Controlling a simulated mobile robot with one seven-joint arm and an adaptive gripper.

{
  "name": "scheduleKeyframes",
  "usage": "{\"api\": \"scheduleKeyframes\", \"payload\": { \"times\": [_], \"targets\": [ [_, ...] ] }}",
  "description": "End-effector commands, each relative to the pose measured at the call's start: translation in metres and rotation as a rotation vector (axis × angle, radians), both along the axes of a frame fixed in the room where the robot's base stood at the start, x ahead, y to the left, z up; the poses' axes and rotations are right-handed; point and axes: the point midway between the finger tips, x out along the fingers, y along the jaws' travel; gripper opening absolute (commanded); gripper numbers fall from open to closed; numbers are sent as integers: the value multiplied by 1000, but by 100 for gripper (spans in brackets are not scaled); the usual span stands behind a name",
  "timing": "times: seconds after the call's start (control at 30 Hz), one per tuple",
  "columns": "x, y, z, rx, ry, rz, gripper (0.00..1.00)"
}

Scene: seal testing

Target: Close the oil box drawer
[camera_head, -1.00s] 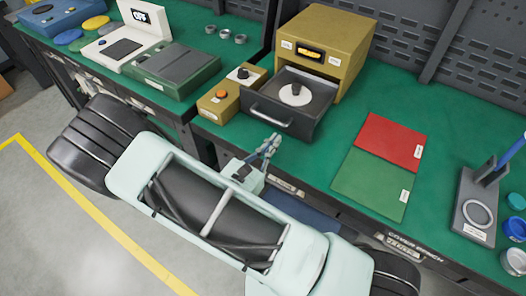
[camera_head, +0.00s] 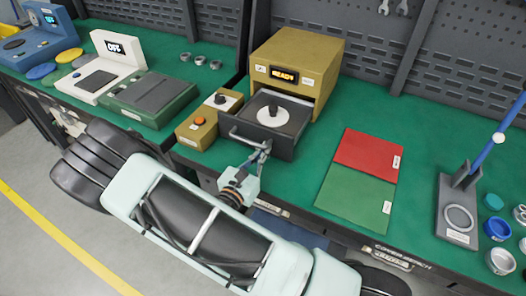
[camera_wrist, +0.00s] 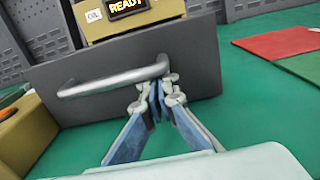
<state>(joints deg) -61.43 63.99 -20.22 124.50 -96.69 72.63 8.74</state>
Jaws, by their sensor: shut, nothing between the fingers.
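The oil box (camera_head: 296,66) is a yellow-brown housing on the green bench, with a lit display reading READY. Its dark grey drawer (camera_head: 288,146) stands pulled out at the front and holds a white disc (camera_head: 277,116) with a dark centre. The drawer front (camera_wrist: 205,62) fills much of the wrist view, with a silver bar handle (camera_wrist: 110,83) across it. My gripper (camera_head: 264,150) is shut and empty at the drawer front, by the right end of the handle. In the wrist view its fingertips (camera_wrist: 158,88) are close to the drawer front; I cannot tell if they touch.
A yellow-brown control box (camera_head: 207,122) with an orange button stands just left of the drawer. A red mat (camera_head: 368,150) and a green mat (camera_head: 355,195) lie to the right. A dark stand (camera_head: 458,210) is farther right. The bench between drawer and mats is clear.

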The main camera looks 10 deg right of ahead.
Motion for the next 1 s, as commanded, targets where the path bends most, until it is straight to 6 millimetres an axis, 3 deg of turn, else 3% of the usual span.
{"api": "scheduleKeyframes", "payload": {
  "times": [0.17,0.7,1.0],
  "targets": [
    [22,-17,0,-1,-1,-6,0],
    [128,-87,-1,0,-1,-4,0],
    [161,-108,0,-1,-1,-1,0]
  ]
}}
